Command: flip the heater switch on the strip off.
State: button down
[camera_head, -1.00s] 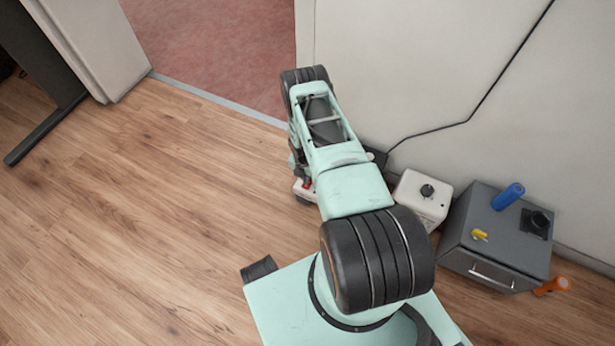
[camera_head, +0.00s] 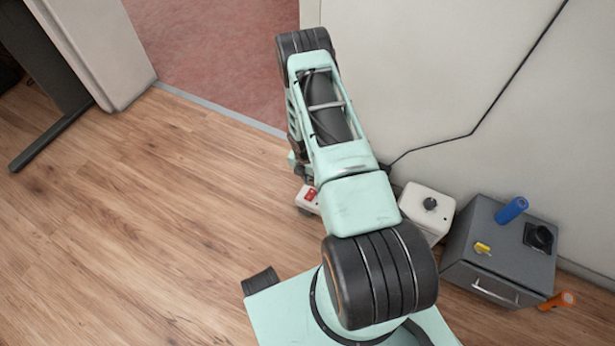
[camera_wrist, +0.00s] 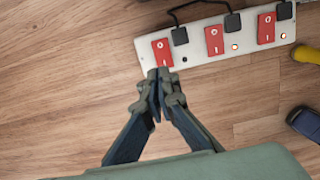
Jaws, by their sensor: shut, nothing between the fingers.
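A white power strip (camera_wrist: 190,51) with red rocker switches crosses the top of the wrist view. My gripper (camera_wrist: 158,76) is shut and empty, its tips at the lower edge of the left switch (camera_wrist: 161,53); I cannot tell whether they touch it. The small lamp beside that switch looks dark. The middle switch (camera_wrist: 214,40) and right switch (camera_wrist: 266,28) have lit lamps beside them. I cannot read which one is the heater's. In the head view only one end of the strip (camera_head: 303,202) with a red switch shows; my arm hides the rest and my gripper.
Black plugs and a cable (camera_wrist: 180,36) sit along the strip's far side. A white box with a black knob (camera_head: 430,205) and a grey cabinet (camera_head: 480,255) stand along the wall, with a blue cylinder (camera_head: 511,209) on the cabinet.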

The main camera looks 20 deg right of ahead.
jog(key=shift+s+a+r, duration=0.1)
jog(key=shift+r, duration=0.9)
